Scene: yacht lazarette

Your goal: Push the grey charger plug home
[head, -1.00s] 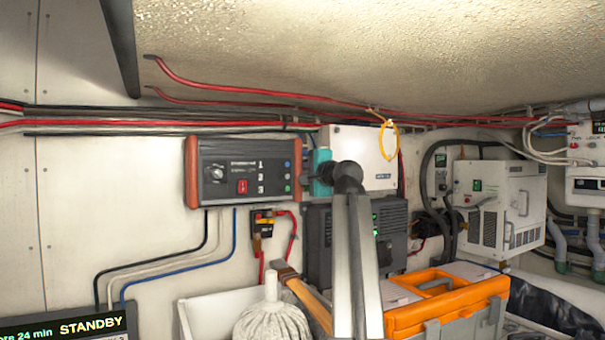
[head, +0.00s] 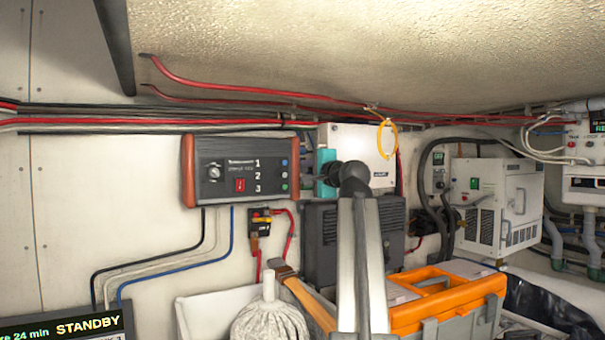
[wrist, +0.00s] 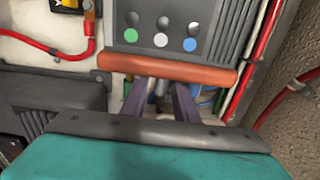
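The charger box (head: 238,172) is a dark wall unit with orange-red end caps and buttons marked 1, 2, 3. In the head view the teal wrist (head: 326,168) is close beside the box's right end, and the plug is hidden.
A white box (head: 375,150) and a dark finned unit (head: 325,240) are behind my arm. Red cables (head: 270,98) run along the ceiling edge.

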